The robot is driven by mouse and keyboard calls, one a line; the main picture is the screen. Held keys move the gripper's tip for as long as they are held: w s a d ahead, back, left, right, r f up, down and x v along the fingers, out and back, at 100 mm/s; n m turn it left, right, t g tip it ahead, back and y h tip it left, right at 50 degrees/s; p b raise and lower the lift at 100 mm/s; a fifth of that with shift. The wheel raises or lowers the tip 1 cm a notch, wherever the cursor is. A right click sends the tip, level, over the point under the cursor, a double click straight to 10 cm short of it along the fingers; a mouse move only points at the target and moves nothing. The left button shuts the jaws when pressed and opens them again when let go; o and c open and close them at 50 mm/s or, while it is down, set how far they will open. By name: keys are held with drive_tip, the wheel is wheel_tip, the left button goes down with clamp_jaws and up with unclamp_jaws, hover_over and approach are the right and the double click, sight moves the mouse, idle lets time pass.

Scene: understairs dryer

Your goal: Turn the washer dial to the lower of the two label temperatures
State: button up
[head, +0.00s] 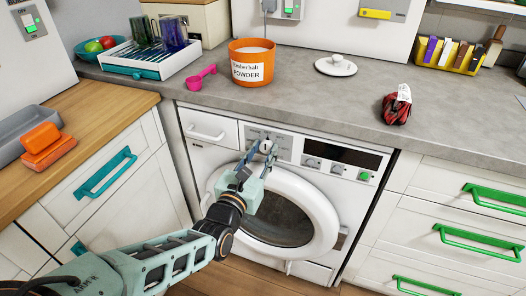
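The white washer (325,205) stands under the grey counter, with its round door below the control panel. The white dial (265,147) is on the left part of that panel, partly hidden by my gripper. My gripper (261,156) is at the dial, with its fingertips on either side of it. I cannot tell whether the fingers touch or grip the dial, and its setting is too small to read. A dark red folded cloth (394,110) lies on the counter at right, with a white label (404,93) whose text I cannot read.
Two smaller knobs (311,162), a dark display (341,154) and a green button (363,176) sit right of the dial. An orange powder tub (252,68), pink scoop (201,77) and white lid (335,65) stand on the counter. Green-handled drawers (450,205) are at right.

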drive_tip(key=c, duration=0.3)
